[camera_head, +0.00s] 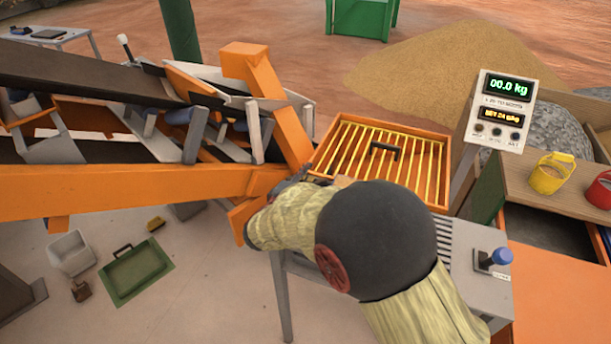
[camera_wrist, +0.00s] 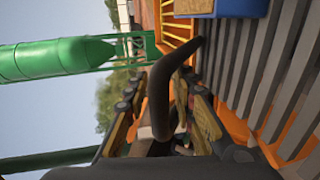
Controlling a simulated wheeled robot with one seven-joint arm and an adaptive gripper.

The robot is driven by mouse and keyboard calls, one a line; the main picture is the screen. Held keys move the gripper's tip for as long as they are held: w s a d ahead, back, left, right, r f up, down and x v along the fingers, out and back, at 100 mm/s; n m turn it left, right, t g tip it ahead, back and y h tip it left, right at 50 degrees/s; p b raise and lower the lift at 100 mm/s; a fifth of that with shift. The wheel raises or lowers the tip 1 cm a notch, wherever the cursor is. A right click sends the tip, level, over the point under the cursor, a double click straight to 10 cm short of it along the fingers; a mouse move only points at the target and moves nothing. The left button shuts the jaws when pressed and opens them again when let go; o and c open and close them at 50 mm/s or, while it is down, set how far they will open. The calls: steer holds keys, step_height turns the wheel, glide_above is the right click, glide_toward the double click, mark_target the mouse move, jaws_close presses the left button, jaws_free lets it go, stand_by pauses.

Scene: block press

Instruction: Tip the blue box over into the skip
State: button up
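A blue box (camera_wrist: 242,7) with a tan upper part shows at the top edge of the wrist view, cut off by the frame. It lies beside grey slats, beyond my gripper's tips. I cannot make it out in the head view, where my arm covers the middle. My gripper (camera_wrist: 165,105) has its two fingers spread apart in the wrist view. A dark curved bar stands in front of and between them, with gaps at its sides. In the head view my gripper is mostly hidden by my arm. A green open container (camera_head: 362,18) at the back may be the skip.
A yellow-barred orange grate (camera_head: 415,170) with a black handle lies right of my gripper. A scale display (camera_head: 503,100) reads 00.0 kg. Orange conveyor beams (camera_head: 110,190) fill the left. A blue-knobbed lever (camera_head: 500,257) is near right.

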steer(key=shift+c, duration=0.9)
steer(key=c, duration=0.4)
jaws_close()
